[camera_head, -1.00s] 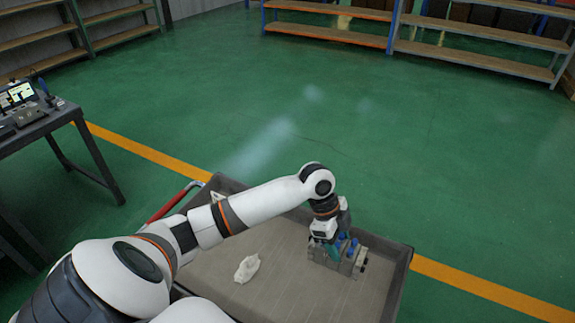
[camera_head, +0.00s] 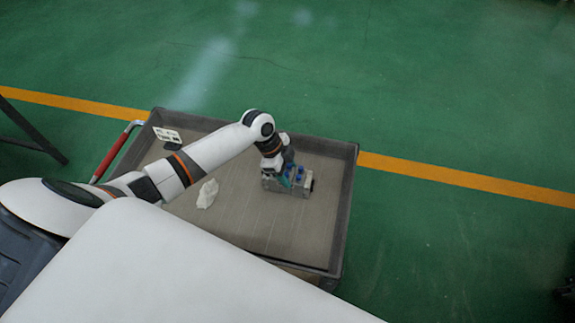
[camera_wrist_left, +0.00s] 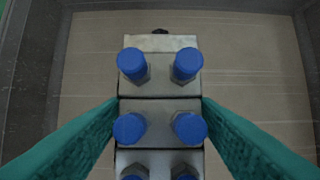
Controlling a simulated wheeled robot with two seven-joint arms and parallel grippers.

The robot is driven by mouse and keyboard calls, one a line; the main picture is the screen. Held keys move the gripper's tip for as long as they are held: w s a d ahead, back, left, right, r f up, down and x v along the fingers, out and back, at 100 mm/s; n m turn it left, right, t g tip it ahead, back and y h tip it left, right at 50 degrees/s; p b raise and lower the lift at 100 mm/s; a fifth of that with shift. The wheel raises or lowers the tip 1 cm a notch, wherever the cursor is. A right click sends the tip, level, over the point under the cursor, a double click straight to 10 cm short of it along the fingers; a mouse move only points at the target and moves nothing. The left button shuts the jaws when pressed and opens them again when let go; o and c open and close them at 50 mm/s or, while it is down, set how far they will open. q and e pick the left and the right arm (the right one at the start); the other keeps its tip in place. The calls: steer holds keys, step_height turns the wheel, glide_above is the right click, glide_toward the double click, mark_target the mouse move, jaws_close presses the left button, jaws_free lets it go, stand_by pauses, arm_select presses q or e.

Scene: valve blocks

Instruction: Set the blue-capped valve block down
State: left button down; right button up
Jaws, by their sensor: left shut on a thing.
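The blue-capped valve block (camera_head: 299,186) is a grey metal block with blue caps on top, at the right part of the grey cart tray (camera_head: 240,228). In the left wrist view the valve block (camera_wrist_left: 160,106) shows several blue caps in two rows. My left gripper (camera_head: 282,181) is over it, and its teal fingers (camera_wrist_left: 160,112) close on both sides of the block. The block is upright and looks to be at the tray floor; I cannot tell whether it bears fully on it. My right gripper is not in view.
A crumpled white thing (camera_head: 207,193) lies on the tray left of the block. A small white card-like thing (camera_head: 167,136) is at the tray's far left corner. The tray has raised walls and a red handle (camera_head: 110,157). The tray's front part is bare.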

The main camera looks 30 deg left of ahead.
arm_select(q)
steer(key=shift+w+r, duration=0.1)
steer(key=c, duration=0.9)
jaws_free()
steer(key=o, duration=0.4)
steer(key=v, duration=0.6)
steer(key=b+v, duration=0.1)
steer(key=v, duration=0.5)
steer(key=shift+s, duration=0.25)
